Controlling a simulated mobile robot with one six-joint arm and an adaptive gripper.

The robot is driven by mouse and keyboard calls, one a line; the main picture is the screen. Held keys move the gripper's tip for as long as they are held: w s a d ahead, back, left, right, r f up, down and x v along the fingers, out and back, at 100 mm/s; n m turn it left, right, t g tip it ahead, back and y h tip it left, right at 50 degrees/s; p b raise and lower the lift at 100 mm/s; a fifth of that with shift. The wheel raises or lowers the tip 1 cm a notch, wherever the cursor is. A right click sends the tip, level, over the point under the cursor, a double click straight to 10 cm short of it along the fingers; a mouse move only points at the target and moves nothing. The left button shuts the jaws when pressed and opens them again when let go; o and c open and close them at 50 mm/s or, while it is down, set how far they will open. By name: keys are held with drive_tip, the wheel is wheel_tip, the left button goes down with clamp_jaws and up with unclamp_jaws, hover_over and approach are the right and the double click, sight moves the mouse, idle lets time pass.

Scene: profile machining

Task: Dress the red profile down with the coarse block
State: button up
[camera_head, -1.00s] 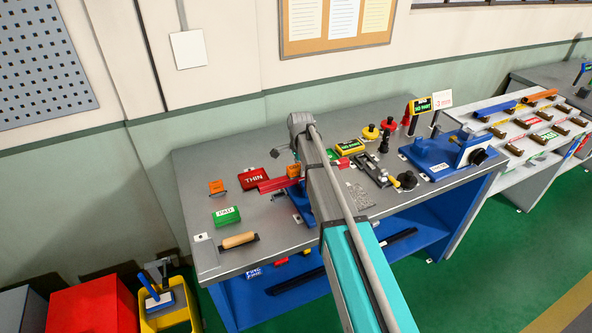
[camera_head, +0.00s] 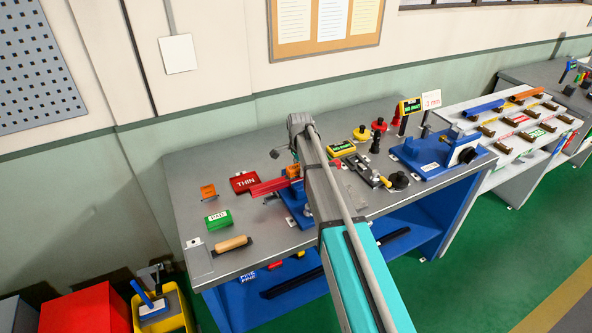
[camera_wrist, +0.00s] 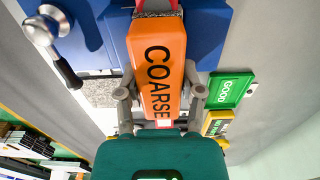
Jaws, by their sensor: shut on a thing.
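The red profile (camera_head: 268,187) sticks out to the left from a blue vise (camera_head: 291,215) on the grey bench. My gripper (camera_wrist: 160,92) is shut on the orange coarse block (camera_wrist: 158,60), marked "COARSE", gripping its sides. In the head view the coarse block (camera_head: 292,170) is at the profile, over the vise; whether they touch I cannot tell. In the wrist view a bit of red shows past the block's far end, and the blue vise (camera_wrist: 205,30) lies under it. My arm hides the vise's right side and my gripper in the head view.
A red "THIN" block (camera_head: 244,182), a green "PAD" block (camera_head: 217,220), a small orange block (camera_head: 208,191) and a wooden-handled tool (camera_head: 232,244) lie left. A green "GOOD" sign (camera_wrist: 232,90) is near my gripper in the wrist view. A second blue fixture (camera_head: 430,155) stands right.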

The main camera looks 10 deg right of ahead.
sight(286, 178)
drive_tip(key=shift+w+d, duration=0.25)
drive_tip(key=shift+d, duration=0.7)
drive_tip(key=shift+s+a, duration=0.1)
drive_tip(key=shift+s+a, duration=0.2)
drive_tip(key=shift+a, duration=0.65)
drive_tip(key=shift+s+a, duration=0.15)
drive_tip(key=shift+a, duration=0.65)
drive_tip(key=shift+a, duration=0.1)
drive_tip(key=shift+s+a+f, duration=0.1)
drive_tip(key=shift+s+a, duration=0.15)
drive_tip(key=shift+a, duration=0.35)
drive_tip(key=shift+s+a, duration=0.25)
drive_tip(key=shift+a, duration=0.3)
drive_tip(key=shift+s+a, duration=0.1)
drive_tip(key=shift+a, duration=0.3)
drive_tip(key=shift+c, duration=0.4)
